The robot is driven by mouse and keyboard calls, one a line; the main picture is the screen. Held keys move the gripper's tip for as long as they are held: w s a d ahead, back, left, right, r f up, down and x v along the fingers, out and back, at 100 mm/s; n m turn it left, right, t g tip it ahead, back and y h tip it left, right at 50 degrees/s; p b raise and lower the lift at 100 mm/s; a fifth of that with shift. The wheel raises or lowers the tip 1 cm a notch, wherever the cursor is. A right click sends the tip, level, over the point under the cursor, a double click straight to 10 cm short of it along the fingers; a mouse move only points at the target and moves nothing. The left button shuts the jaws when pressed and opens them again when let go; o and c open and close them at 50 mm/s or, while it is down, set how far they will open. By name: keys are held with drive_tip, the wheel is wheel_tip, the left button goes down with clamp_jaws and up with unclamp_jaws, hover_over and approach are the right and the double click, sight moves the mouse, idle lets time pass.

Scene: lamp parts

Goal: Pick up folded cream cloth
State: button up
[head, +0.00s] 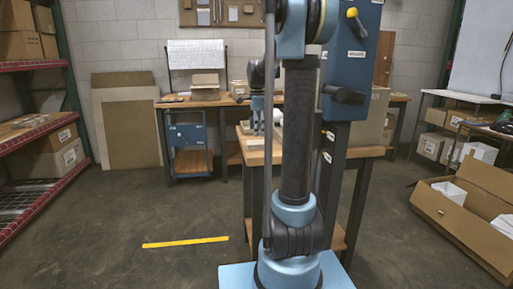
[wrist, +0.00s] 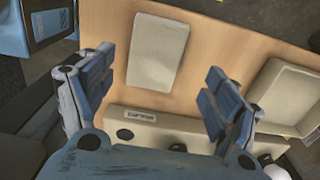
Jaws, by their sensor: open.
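The folded cream cloth (wrist: 157,51) appears as a flat cream rectangle on the wooden tabletop (wrist: 107,24) in the wrist view. My gripper (wrist: 159,66) is open, one blue finger on each side of the picture, with nothing held between them. The cloth shows in the gap between the fingers, towards the top of the view; its height below them is hard to judge. In the head view my gripper (head: 257,122) is above the near wooden table (head: 256,158), partly behind my arm. I cannot make out the cloth there.
In the wrist view a long beige labelled piece with dark round holes (wrist: 165,127) lies below the cloth, and a shallow beige tray (wrist: 283,98) stands right. A blue object (wrist: 45,22) is at upper left. An open cardboard box (head: 465,226) stands on the floor.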

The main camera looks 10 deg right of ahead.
sight(257, 142)
drive_tip(key=shift+s+d+f, duration=0.1)
drive_tip(key=shift+s+f, duration=0.05)
drive_tip(key=shift+f, duration=1.2)
drive_tip(key=shift+s+f, duration=0.15)
drive_tip(key=shift+f, duration=1.15)
drive_tip(key=c, duration=1.1)
drive_tip(key=shift+c, duration=0.2)
